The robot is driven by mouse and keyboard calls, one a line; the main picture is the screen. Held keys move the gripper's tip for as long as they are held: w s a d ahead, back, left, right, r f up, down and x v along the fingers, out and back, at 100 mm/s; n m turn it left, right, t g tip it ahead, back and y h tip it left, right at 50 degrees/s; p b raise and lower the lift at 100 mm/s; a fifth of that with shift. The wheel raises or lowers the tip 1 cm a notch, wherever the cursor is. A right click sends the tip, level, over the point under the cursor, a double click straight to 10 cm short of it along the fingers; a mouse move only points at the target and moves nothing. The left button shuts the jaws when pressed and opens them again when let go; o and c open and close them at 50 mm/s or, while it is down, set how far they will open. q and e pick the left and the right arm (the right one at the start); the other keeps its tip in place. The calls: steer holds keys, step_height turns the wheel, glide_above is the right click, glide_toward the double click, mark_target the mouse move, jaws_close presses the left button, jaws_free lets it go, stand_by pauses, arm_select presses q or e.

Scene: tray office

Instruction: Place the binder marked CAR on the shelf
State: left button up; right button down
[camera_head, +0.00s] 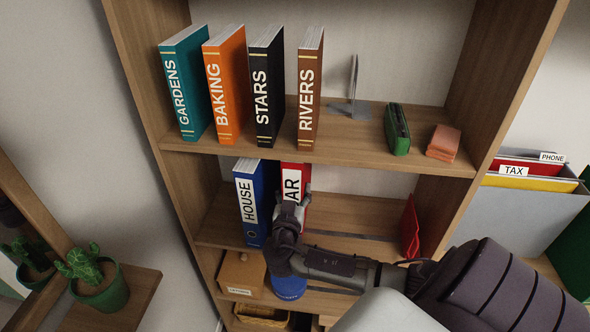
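Whether the binder's base rests on the board is hidden. My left gripper is not in view.
GARDENS (187,85), BAKING (228,85), STARS (266,90) and RIVERS (310,90) binders stand on the board above, beside a grey bookend (352,95). A red object (410,228) stands farther right on the lower board, with bare board between.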

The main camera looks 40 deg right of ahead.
steer(key=shift+w+d+f+b, duration=0.1)
steer(key=shift+f+b, duration=0.25)
steer(key=shift+f, duration=0.5)
steer(key=shift+w+d+f+b, duration=0.1)
steer(key=shift+f+b, duration=0.25)
steer(key=shift+f, duration=0.45)
steer(key=shift+c, duration=1.2)
jaws_free()
steer(key=shift+s+f, duration=0.1)
steer(key=shift+s, duration=0.05)
steer(key=shift+a, duration=0.15)
